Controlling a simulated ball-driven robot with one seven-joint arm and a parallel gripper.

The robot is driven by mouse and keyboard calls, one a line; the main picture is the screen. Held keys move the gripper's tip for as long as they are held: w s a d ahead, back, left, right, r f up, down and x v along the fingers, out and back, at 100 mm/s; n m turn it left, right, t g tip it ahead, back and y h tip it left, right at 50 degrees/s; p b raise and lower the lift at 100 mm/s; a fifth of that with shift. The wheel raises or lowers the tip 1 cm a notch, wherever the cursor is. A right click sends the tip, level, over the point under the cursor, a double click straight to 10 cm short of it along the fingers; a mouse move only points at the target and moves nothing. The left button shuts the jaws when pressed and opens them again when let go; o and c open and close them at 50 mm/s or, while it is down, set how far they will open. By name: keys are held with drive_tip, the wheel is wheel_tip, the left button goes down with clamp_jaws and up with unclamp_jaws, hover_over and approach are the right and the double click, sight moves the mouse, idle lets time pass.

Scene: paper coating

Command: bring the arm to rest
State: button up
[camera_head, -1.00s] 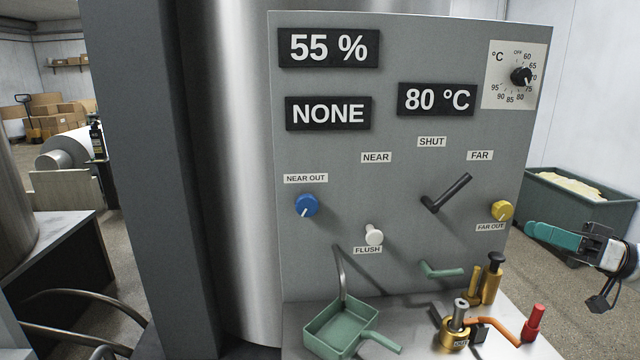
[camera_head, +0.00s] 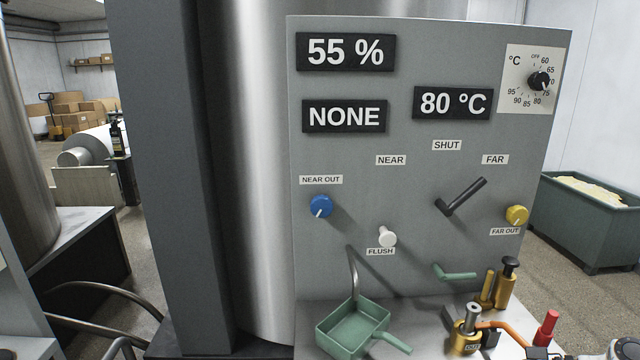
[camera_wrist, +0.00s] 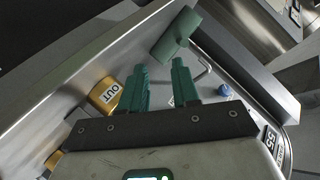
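My gripper (camera_wrist: 160,72) shows in the wrist view with its two teal fingers apart and nothing between them, so it is open. Beyond the fingertips is the green square pan (camera_wrist: 176,34) on the metal ledge; the fingers look apart from it, though the depth is hard to judge. In the head view only a small part of my arm shows at the bottom right corner, and the fingers are out of sight there.
The grey panel (camera_head: 420,45) carries displays reading 55 %, NONE and 80 °C, with a dark lever (camera_head: 462,196) and knobs. On the ledge are the green pan (camera_head: 350,328), brass fittings (camera_head: 505,285) and a red-handled valve (camera_head: 546,328). A green bin (camera_head: 590,225) stands right.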

drive_tip(key=s+a+f+m+g+h, duration=0.1)
drive_tip(key=s+a+f+g+h, duration=0.15)
drive_tip(key=s+f, duration=0.55)
drive_tip(key=s+a+f+m+g+h, duration=0.15)
drive_tip(key=s+a+f+h, duration=0.25)
drive_tip(key=s+f, duration=0.45)
drive_tip(key=s+r+g+h, duration=0.1)
drive_tip(key=s+r+h, duration=0.1)
drive_tip(key=s, duration=0.7)
drive_tip(key=s+r+g+h+p, duration=0.1)
drive_tip(key=s+r+h, duration=0.1)
drive_tip(key=s, duration=0.8)
drive_tip(key=shift+d+m+h, duration=0.45)
drive_tip(key=shift+h, duration=0.2)
drive_tip(key=shift+o, duration=0.4)
drive_tip(key=shift+s+r, duration=0.1)
